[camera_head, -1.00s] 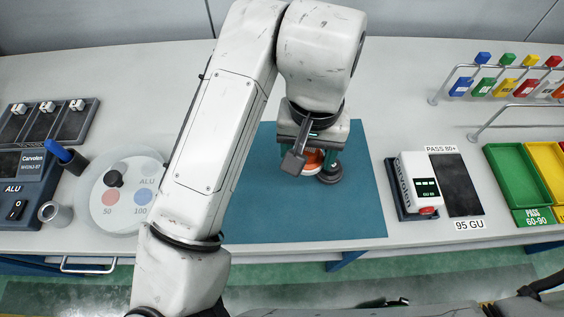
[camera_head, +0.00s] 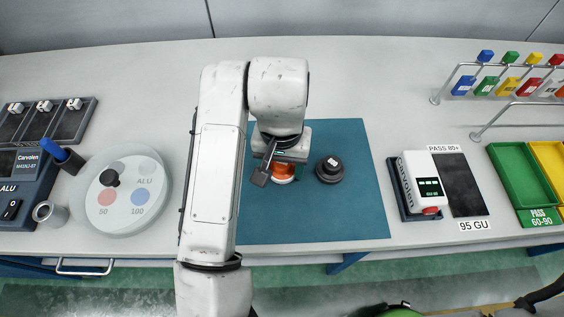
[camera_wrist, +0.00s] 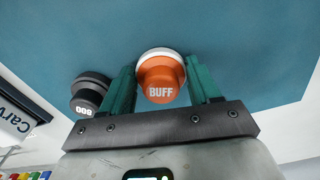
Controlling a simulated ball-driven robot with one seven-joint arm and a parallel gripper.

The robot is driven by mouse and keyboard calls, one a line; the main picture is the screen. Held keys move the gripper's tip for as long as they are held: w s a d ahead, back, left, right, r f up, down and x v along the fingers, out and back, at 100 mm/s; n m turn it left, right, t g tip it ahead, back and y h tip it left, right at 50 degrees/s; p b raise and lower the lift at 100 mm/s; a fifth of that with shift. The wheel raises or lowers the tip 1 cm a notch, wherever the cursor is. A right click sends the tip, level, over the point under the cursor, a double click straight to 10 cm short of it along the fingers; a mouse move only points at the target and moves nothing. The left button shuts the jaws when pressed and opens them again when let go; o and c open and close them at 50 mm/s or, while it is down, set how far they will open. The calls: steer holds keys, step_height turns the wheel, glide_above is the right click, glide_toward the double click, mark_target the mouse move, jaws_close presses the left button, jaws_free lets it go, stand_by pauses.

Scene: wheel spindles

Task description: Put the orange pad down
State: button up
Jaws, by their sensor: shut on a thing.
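The orange pad (camera_head: 284,173) has a white underside and shows below my gripper (camera_head: 283,165) in the head view. In the wrist view the orange pad (camera_wrist: 161,78) reads BUFF and sits between the two green fingers of my gripper (camera_wrist: 163,82), which is shut on it. The pad is over the teal mat (camera_head: 320,215), left of a dark round pad (camera_head: 330,170). Whether its underside touches the mat I cannot tell. The dark pad also shows in the wrist view (camera_wrist: 90,93), apart from the fingers.
Left stands a round plate (camera_head: 122,195) with coloured spots and a black knob. Right are a white gloss meter (camera_head: 422,182), a black panel (camera_head: 461,185) and a green tray (camera_head: 520,175). The mat's front and right parts are clear.

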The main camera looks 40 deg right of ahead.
mark_target(281, 165)
steer(key=shift+f, duration=0.2)
steer(key=o, duration=1)
step_height(281, 165, up, 12)
steer(key=shift+r+p, duration=0.25)
steer(key=shift+p, duration=0.55)
